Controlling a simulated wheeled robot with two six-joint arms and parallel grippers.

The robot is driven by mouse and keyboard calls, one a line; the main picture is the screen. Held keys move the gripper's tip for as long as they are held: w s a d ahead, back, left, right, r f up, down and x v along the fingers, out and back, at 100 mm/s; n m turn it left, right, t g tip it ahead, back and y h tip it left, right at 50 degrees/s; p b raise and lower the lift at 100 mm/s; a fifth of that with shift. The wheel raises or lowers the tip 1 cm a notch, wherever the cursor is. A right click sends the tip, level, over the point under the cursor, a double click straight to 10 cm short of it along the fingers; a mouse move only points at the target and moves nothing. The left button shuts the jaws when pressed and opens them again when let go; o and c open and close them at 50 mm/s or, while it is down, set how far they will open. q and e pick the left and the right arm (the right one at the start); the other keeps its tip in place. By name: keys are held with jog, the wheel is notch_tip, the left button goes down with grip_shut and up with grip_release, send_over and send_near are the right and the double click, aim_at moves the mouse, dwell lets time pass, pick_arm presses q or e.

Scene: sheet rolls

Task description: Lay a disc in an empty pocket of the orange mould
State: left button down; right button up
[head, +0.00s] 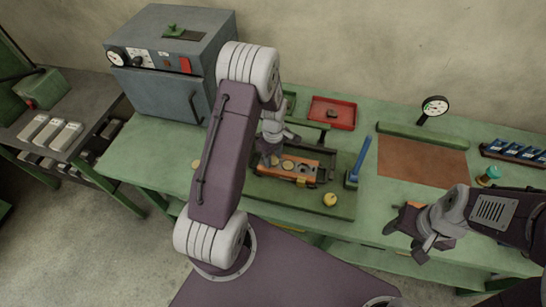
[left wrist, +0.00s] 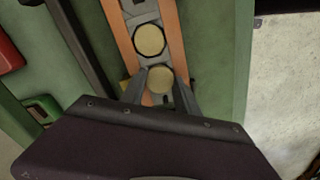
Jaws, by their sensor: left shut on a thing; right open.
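The orange mould (head: 311,179) lies on the green bench, a long block with orange sides and a grey middle; it also shows in the left wrist view (left wrist: 122,38). A pale yellow disc (left wrist: 149,40) sits in one of its pockets. My left gripper (head: 271,161) is over the mould's left end. In the left wrist view it is shut on another pale disc (left wrist: 159,80), at or just above the mould; I cannot tell if it touches. My right gripper (head: 421,237) is open and empty, at the bench's front right.
A yellow round thing (head: 330,199) lies on the green board right of the mould. A blue-handled press (head: 361,160) stands beside it. A red tray (head: 332,112) is behind, a grey oven (head: 170,62) at back left, a brown mat (head: 422,161) and dial gauge (head: 435,106) at right.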

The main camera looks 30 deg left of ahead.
pick_arm(q)
jog(key=c, duration=0.8)
grip_release()
jog(key=shift+s+d+f, duration=0.1)
jog(key=shift+f, duration=0.05)
jog(key=shift+c, duration=0.2)
notch_tip(320, 180, up, 9)
jog(key=shift+w+r, duration=0.2)
